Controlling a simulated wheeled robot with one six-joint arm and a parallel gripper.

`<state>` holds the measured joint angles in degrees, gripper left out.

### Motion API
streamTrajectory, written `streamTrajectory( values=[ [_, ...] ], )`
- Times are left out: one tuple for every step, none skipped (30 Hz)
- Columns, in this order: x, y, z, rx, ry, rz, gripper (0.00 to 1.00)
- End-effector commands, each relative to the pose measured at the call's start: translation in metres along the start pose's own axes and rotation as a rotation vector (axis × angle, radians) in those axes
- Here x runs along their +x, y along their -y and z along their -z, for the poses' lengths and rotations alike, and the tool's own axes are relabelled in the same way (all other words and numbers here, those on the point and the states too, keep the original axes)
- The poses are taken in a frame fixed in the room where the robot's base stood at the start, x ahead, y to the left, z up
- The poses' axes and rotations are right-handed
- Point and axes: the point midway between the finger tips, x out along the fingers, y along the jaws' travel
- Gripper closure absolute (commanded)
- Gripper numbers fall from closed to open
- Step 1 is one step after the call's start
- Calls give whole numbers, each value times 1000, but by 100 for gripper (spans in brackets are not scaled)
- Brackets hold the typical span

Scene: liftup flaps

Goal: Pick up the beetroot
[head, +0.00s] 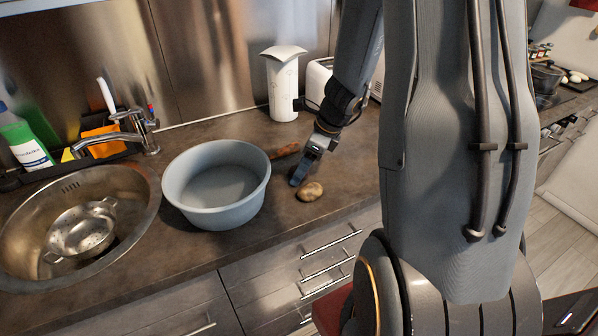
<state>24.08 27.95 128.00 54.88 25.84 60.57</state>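A small brown, roundish vegetable (311,191) lies on the dark countertop near its front edge. It is probably the beetroot, but its colour does not make this certain. My gripper (299,175) points down over the counter, just left of and behind this vegetable. The fingers look apart from it, with nothing visible held. The fingers overlap from this side, so their opening cannot be made out.
A large grey-blue bowl (217,218) stands close to the left of my gripper. A sink (20,228) with a metal colander (80,232) lies farther left. A white paper-towel holder (284,88) and a toaster (318,78) stand behind. Some counter right of the vegetable is clear.

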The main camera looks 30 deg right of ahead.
Motion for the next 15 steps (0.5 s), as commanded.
streamTrajectory(
  values=[
    [0,0,0,0,0,0,35],
    [0,0,0,0,0,0,35],
    [0,0,0,0,0,0,38],
    [0,0,0,0,0,0,44],
    [0,0,0,0,0,0,49],
    [0,0,0,0,0,0,55],
    [0,0,0,0,0,0,60],
    [0,0,0,0,0,0,65],
    [0,0,0,0,0,0,72],
    [0,0,0,0,0,0,77],
    [0,0,0,0,0,0,81],
    [0,0,0,0,0,0,81],
    [0,0,0,0,0,0,81],
    [0,0,0,0,0,0,81],
    [0,0,0,0,0,0,81]
  ],
)
